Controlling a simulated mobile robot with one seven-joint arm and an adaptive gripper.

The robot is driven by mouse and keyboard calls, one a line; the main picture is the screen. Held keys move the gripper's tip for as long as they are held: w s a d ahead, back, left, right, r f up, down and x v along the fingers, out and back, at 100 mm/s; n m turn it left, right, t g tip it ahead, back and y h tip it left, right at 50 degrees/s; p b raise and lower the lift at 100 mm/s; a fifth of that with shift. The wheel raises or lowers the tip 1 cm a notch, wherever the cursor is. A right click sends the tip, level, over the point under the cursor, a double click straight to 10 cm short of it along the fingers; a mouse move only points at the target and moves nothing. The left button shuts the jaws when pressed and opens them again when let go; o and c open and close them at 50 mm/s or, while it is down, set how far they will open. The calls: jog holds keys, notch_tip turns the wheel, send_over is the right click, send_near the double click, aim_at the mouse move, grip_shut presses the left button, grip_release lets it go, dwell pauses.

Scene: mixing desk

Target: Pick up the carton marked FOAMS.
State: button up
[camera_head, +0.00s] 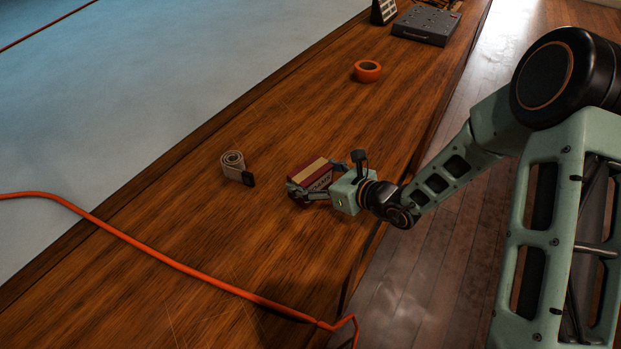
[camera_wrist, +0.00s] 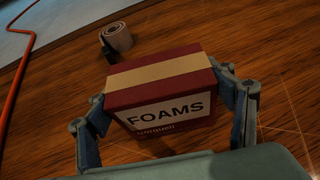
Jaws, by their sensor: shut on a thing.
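The carton marked FOAMS is a small dark red box with a tan strip across its top and a white label; it shows in the head view (camera_head: 318,172) and in the wrist view (camera_wrist: 160,88). My gripper (camera_head: 313,178) is shut on the carton. In the wrist view its fingers (camera_wrist: 168,112) press on the carton's left and right sides. The carton is upright. I cannot tell whether its underside touches the wooden desk (camera_head: 200,240), as its lower part is partly hidden.
A rolled beige strap (camera_head: 233,163) with a dark end lies left of the carton; it also shows in the wrist view (camera_wrist: 117,36). An orange tape roll (camera_head: 367,71) and a grey device (camera_head: 426,25) sit farther back. An orange cable (camera_head: 170,262) crosses the desk's front.

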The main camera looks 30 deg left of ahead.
jog(key=shift+r, duration=0.4)
jog(key=r, duration=0.1)
jog(key=r+p, duration=0.2)
jog(key=shift+s+d+r, duration=0.15)
jog(key=shift+s+r, duration=0.15)
jog(key=s+d+r+p, duration=0.4)
jog(key=s+r+p, duration=0.2)
jog(key=s+r, duration=0.2)
jog(key=shift+s+d+r, duration=0.2)
jog(key=shift+s+d, duration=0.2)
jog(key=shift+s, duration=0.7)
jog(key=shift+r+p, duration=0.1)
jog(key=shift+p, duration=0.7)
jog(key=p, duration=0.3)
jog(key=shift+s+d+r, duration=0.15)
jog(key=shift+s, duration=0.2)
jog(key=shift+s+d+p, duration=0.1)
jog(key=shift+s+p, duration=0.1)
jog(key=shift+p, duration=0.95)
